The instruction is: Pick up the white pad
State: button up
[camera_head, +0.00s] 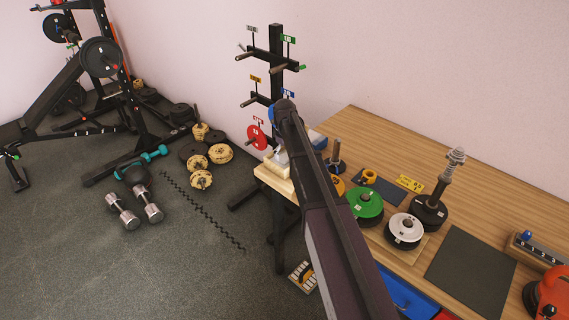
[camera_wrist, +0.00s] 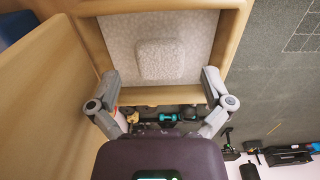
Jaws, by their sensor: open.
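The white pad (camera_wrist: 160,59) is a pale rounded block in the wrist view. It lies on a light speckled surface inside a wooden-rimmed tray (camera_wrist: 88,40). My gripper (camera_wrist: 161,78) is open, with one grey finger at each side of the tray's near part. The pad sits between and slightly beyond the fingertips, and neither finger touches it. In the head view, the tray (camera_head: 273,181) is at the left end of the wooden table, under the end of my arm. My arm covers much of that spot, and I cannot make out the pad clearly there.
A weight rack (camera_head: 276,60) stands behind the tray. On the table (camera_head: 480,195) are a green plate (camera_head: 365,200), a white plate (camera_head: 405,228), a spring-topped post (camera_head: 445,180) and a dark mat (camera_head: 470,268). Dumbbells (camera_head: 148,204) and other weights lie on the floor at left.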

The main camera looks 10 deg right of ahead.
jog(key=shift+f+b, duration=0.6)
jog(key=shift+f, duration=0.3)
jog(key=c, duration=1.3)
jog(key=shift+o, duration=0.2)
jog(key=shift+r, duration=0.15)
notch_tip(320, 180, up, 3)
jog(key=p, duration=0.3)
jog(key=shift+r, duration=0.1)
jog(key=s, duration=0.5)
jog(key=s+r+p, duration=0.1)
jog(key=s, duration=0.4)
jog(key=s+p, duration=0.1)
jog(key=s, duration=0.5)
jog(key=shift+r, duration=0.3)
